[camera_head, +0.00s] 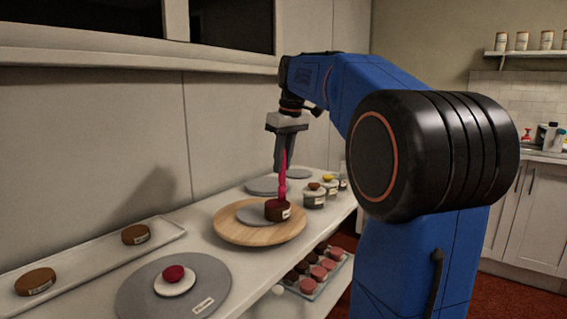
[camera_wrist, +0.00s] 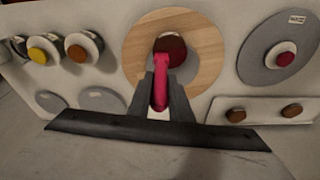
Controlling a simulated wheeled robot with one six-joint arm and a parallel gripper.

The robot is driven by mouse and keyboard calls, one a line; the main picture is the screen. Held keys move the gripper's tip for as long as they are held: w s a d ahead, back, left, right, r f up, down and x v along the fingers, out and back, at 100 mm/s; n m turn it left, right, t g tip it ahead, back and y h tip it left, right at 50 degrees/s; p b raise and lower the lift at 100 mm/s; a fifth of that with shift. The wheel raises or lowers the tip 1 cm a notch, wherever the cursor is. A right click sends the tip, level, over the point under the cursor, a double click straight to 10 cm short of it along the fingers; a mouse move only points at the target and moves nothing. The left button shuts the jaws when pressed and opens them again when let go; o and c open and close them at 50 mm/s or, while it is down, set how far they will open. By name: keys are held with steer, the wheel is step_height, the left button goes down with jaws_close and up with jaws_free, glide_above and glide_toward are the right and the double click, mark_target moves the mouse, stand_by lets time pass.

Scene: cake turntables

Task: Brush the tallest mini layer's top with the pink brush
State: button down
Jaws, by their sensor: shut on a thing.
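The pink brush (camera_head: 282,182) hangs upright from my gripper (camera_head: 284,160), which is shut on it. In the wrist view the brush (camera_wrist: 160,92) shows between the fingers (camera_wrist: 161,85). A dark brown mini layer with a label (camera_head: 278,211) stands on the round wooden turntable (camera_head: 232,233), partly over a grey disc (camera_head: 252,216). The brush's lower end is at the top of this layer; I cannot tell whether it touches. In the wrist view the layer (camera_wrist: 172,46) lies just beyond the brush. Other brown layers (camera_head: 36,281) (camera_head: 135,234) lie on a white tray and look lower.
A grey turntable (camera_head: 208,268) holds a white disc with a red piece (camera_head: 174,273). The white tray (camera_head: 77,261) runs along the wall. Small pink and brown cakes (camera_head: 317,272) sit on a lower shelf.

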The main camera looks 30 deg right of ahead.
steer(key=shift+w+a, duration=0.1)
steer(key=shift+w, duration=0.2)
steer(key=shift+w+a+r, duration=0.1)
steer(key=shift+w+a, duration=0.05)
steer(key=shift+w, duration=0.15)
steer(key=shift+w+a, duration=0.2)
steer(key=shift+a, duration=0.15)
steer(key=shift+w+a, duration=0.1)
steer(key=shift+a, duration=0.05)
steer(key=shift+r, duration=0.1)
steer(key=w+v, duration=0.1)
steer(key=v, duration=0.5)
steer(key=shift+r, duration=0.4)
steer(key=shift+w+a+f, duration=0.1)
steer(key=shift+f, duration=0.05)
stand_by(0.6)
